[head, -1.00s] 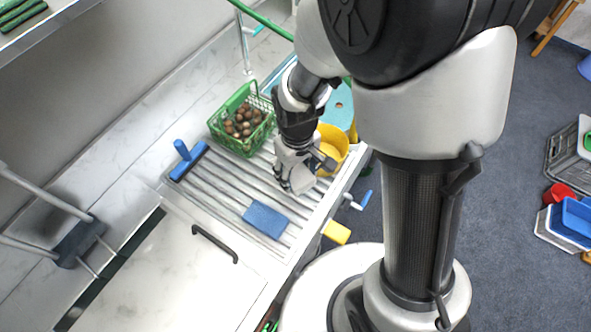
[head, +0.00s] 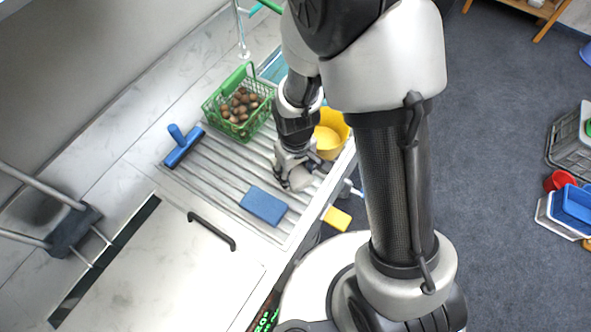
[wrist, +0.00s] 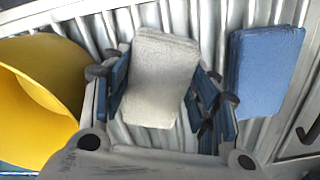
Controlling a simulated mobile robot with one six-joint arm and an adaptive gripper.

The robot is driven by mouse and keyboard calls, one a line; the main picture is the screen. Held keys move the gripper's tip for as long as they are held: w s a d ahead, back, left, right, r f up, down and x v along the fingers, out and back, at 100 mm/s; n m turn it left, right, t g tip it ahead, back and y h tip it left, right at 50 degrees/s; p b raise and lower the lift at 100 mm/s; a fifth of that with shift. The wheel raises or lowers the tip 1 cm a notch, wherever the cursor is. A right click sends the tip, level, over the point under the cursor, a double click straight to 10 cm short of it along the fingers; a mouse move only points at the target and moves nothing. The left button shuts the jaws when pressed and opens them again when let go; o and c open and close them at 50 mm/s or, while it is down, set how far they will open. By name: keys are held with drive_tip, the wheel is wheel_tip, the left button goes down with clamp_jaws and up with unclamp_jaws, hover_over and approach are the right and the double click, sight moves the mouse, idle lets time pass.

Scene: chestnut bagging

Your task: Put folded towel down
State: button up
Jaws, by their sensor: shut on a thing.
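The folded towel, a pale grey-white pad (wrist: 158,75), sits between the two dark-blue-padded fingers of my gripper (wrist: 160,90) in the wrist view. My gripper (head: 291,179) is shut on it, low over the ridged metal drainboard (head: 222,176). In the head view only a small pale part of the towel (head: 300,180) shows beside the fingers. I cannot tell whether the towel touches the ridges.
A flat blue pad (head: 263,205) lies on the drainboard nearby, right of the towel in the wrist view. A yellow bucket (head: 342,127) stands close on the other side.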

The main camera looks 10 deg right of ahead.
drive_tip(key=o, duration=0.9)
drive_tip(key=shift+f, duration=0.1)
wheel_tip(320, 180, up, 12)
drive_tip(key=p, duration=0.4)
drive_tip(key=shift+r, duration=0.25)
wheel_tip(320, 180, up, 6)
drive_tip(key=m+t, duration=0.1)
hover_over(295, 174)
drive_tip(key=d, duration=0.2)
drive_tip(key=s+d+r+m+t, duration=0.1)
drive_tip(key=s+d+r, duration=0.1)
drive_tip(key=s+r, duration=0.2)
drive_tip(key=s+d+r+m+t, duration=0.1)
drive_tip(key=s+d+r+m, duration=0.1)
drive_tip(key=r, duration=0.4)
drive_tip(key=s+d+r+m+t, duration=0.1)
drive_tip(key=s+d+r+m, duration=0.1)
drive_tip(key=s+d+r, duration=0.2)
drive_tip(key=shift+s+r+t, duration=0.15)
drive_tip(key=shift+s+r, duration=0.1)
drive_tip(key=shift+s, duration=0.35)
drive_tip(key=shift+s+r+t, duration=0.15)
drive_tip(key=shift+s+r, duration=0.05)
drive_tip(key=shift+s, duration=0.4)
